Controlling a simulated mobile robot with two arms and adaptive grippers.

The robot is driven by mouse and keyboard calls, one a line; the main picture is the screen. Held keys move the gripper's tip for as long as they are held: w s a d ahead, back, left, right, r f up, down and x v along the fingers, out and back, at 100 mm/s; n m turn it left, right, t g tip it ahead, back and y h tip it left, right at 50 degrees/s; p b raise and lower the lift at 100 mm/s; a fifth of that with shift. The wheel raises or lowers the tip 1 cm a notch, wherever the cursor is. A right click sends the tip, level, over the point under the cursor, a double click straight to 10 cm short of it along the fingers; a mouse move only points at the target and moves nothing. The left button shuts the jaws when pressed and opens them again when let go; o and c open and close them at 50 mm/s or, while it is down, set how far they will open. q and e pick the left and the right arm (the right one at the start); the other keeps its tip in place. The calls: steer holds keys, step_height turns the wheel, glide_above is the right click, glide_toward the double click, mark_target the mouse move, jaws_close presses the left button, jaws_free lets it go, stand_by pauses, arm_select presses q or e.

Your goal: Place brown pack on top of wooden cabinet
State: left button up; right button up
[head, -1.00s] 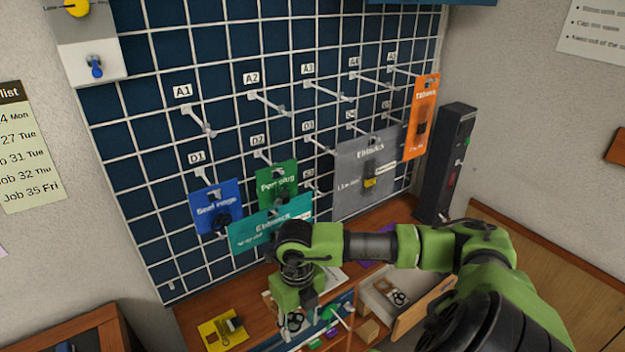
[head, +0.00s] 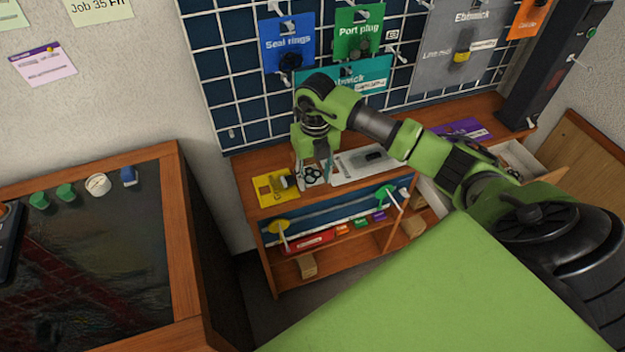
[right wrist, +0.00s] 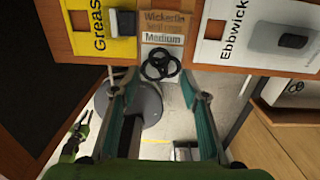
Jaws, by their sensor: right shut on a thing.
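My right gripper (head: 312,168) is shut on the brown pack, just above the front of the wooden cabinet's top (head: 243,163). I cannot tell whether the pack touches the cabinet top.
A yellow pack (head: 270,188) lies left of the held pack and a white pack (head: 368,166) right of it, close by. A pegboard (head: 232,100) with hanging packs stands behind. A dark-topped wooden bench (head: 185,240) is at left. An open drawer (head: 520,158) is at right.

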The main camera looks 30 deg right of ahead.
steer(key=shift+w+a+f+b, duration=0.1)
steer(key=shift+w+f+b, duration=0.2)
steer(key=shift+f+b, duration=0.1)
step_height(320, 180, down, 3)
steer(key=shift+w+f+b, duration=0.15)
steer(key=shift+b, duration=1.1)
steer(key=shift+f, duration=0.15)
steer(key=o, duration=0.9)
steer(key=shift+o, duration=0.2)
